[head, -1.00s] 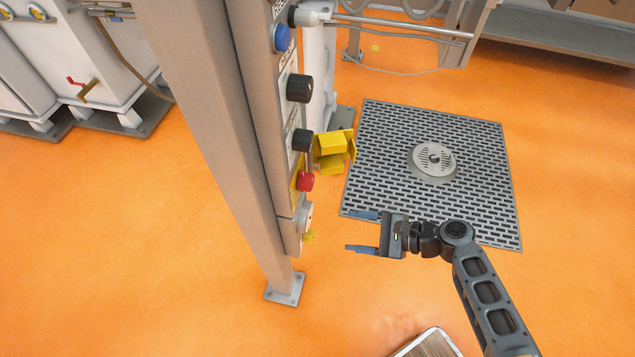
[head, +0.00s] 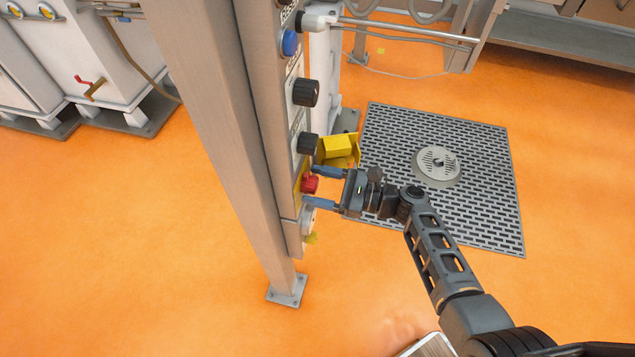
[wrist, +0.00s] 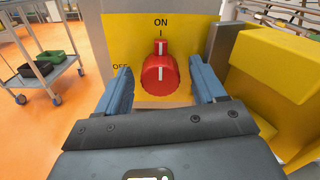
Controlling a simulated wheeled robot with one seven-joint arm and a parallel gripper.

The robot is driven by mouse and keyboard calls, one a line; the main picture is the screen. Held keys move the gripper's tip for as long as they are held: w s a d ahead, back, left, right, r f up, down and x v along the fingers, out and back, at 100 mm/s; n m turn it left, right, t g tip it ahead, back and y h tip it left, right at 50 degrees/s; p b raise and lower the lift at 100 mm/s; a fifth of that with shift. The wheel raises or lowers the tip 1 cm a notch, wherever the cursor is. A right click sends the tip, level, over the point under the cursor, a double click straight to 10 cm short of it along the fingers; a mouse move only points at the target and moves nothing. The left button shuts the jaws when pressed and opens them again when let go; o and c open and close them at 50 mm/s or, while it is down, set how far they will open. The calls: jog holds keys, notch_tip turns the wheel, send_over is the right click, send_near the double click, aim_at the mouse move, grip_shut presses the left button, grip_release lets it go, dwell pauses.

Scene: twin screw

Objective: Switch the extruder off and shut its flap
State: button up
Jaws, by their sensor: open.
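The red rotary switch (head: 311,184) sits on a yellow plate on the side of the control post. In the wrist view the red switch (wrist: 159,75) has its white mark upright, at the word ON; OFF is printed to its left, partly covered by a finger. My gripper (head: 318,187) is open, its blue fingers either side of the switch. In the wrist view my gripper (wrist: 163,82) shows a gap between each finger and the knob. The yellow flap (head: 340,147) stands out from the post, just behind the switch; it also fills the right of the wrist view (wrist: 275,75).
Two black knobs (head: 306,92) and a blue button (head: 290,43) are on the post above the switch. A grey floor grate (head: 390,125) lies to the right. A trolley with bins (wrist: 42,65) stands at left in the wrist view. Orange floor is open around the post.

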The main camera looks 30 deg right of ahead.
jog(key=shift+w+a, duration=0.15)
jog(key=shift+a, duration=0.05)
jog(key=c, duration=1)
